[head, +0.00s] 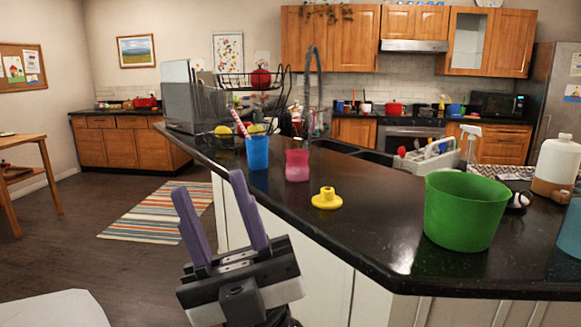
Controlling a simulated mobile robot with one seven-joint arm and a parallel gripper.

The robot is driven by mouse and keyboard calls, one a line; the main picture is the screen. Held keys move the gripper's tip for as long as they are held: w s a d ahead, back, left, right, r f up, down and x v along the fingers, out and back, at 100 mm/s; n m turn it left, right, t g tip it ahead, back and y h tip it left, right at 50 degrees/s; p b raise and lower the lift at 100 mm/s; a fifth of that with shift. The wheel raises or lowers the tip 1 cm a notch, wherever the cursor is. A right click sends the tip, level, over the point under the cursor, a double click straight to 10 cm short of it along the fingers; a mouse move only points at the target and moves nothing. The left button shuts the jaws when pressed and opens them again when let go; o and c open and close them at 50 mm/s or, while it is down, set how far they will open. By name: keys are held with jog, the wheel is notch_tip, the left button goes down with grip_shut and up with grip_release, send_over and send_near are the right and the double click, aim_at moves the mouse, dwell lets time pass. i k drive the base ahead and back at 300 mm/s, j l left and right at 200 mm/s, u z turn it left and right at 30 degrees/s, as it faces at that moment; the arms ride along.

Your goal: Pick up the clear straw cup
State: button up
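My gripper (209,184) points up in the lower left of the head view, its two purple fingers apart with nothing between them. It is in front of the dark counter, to the left of its edge. A blue cup (258,153) with a red-and-white straw (240,123) leaning out to the left stands upright near the counter's left edge. It is beyond my gripper and to its right, not touched. No plainly clear cup with a straw can be made out; this blue cup is the only one seen with a straw.
A pink cup (297,165) stands just right of the blue cup. A yellow knobbed piece (326,199) and a green bucket (464,212) are nearer on the counter (375,215). A wire rack (215,112), the faucet (319,85) and sink (350,149) lie behind.

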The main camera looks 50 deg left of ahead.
aim_at(297, 151)
jog(key=j+u, duration=0.2)
jog(key=j, duration=0.4)
jog(key=k+j+u, duration=0.1)
jog(key=j+u, duration=0.15)
jog(key=j, duration=0.35)
jog(key=j+u, duration=0.2)
jog(key=j, duration=0.4)
jog(key=i+j+u, duration=0.2)
jog(key=j, duration=0.4)
jog(key=j+u, duration=0.25)
jog(key=j, duration=0.35)
